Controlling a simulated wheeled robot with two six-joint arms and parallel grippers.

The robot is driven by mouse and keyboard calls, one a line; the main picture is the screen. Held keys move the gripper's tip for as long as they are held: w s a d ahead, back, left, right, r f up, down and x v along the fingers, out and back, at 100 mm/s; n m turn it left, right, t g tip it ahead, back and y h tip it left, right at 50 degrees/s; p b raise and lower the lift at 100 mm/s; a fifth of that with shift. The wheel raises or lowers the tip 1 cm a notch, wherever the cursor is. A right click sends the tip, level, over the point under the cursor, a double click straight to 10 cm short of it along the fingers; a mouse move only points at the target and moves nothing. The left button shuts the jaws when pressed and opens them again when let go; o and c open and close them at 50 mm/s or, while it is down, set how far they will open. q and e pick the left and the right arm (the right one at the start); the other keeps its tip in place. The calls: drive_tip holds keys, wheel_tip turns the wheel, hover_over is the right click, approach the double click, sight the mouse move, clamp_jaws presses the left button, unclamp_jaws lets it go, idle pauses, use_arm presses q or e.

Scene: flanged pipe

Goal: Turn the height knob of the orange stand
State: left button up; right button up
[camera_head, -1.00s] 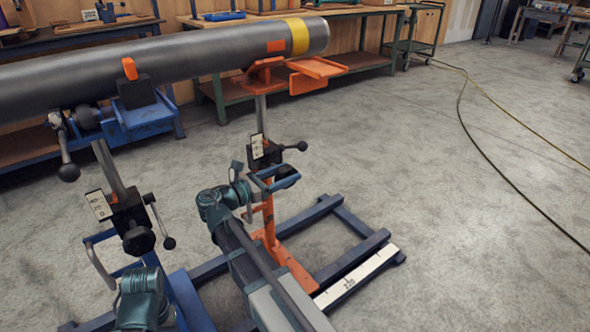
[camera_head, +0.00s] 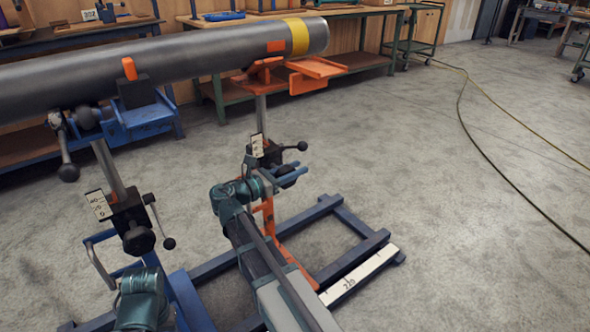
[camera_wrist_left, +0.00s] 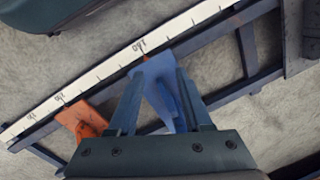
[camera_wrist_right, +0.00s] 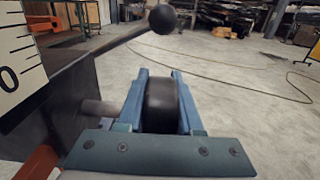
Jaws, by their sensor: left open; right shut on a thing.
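The orange stand (camera_head: 268,222) rises from the blue base frame and carries the pipe's yellow-banded end on its orange cradle (camera_head: 262,76). Its black height knob (camera_wrist_right: 162,104) sits between the two blue fingers of my right gripper (camera_head: 285,176), which is shut on it. In the right wrist view the fingers (camera_wrist_right: 163,88) lie on both sides of the knob. A lever with a black ball (camera_wrist_right: 162,19) sticks out above the knob. My left gripper (camera_wrist_left: 152,92) is open over the blue base frame, with a blue part showing between and behind its fingers.
The grey pipe (camera_head: 200,55) lies across both stands. The blue stand (camera_head: 140,118), with its own knob (camera_head: 139,240) and levers, is at left. A white scale (camera_head: 360,275) runs along the base frame (camera_head: 330,262). Open floor lies to the right, with cables farther off.

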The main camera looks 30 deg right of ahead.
clamp_jaws()
drive_tip(key=shift+r+y+p, duration=0.15)
drive_tip(key=shift+y+p, duration=0.15)
drive_tip(key=shift+p, duration=0.35)
drive_tip(key=y+p, duration=0.2)
drive_tip(key=p, duration=0.1)
drive_tip(key=f+y+p, duration=0.1)
drive_tip(key=y+p, duration=0.1)
drive_tip(key=p, duration=0.1)
drive_tip(key=y+p, duration=0.1)
drive_tip(key=p, duration=0.2)
drive_tip(key=shift+d+f+y, duration=0.15)
drive_tip(key=shift+f+y, duration=0.1)
drive_tip(key=shift+y, duration=0.15)
drive_tip(key=shift+f+g+y+p, duration=0.3)
drive_tip(key=shift+f+y+p, duration=0.35)
drive_tip(key=shift+y+p, duration=0.7)
drive_tip(key=o, duration=1)
unclamp_jaws()
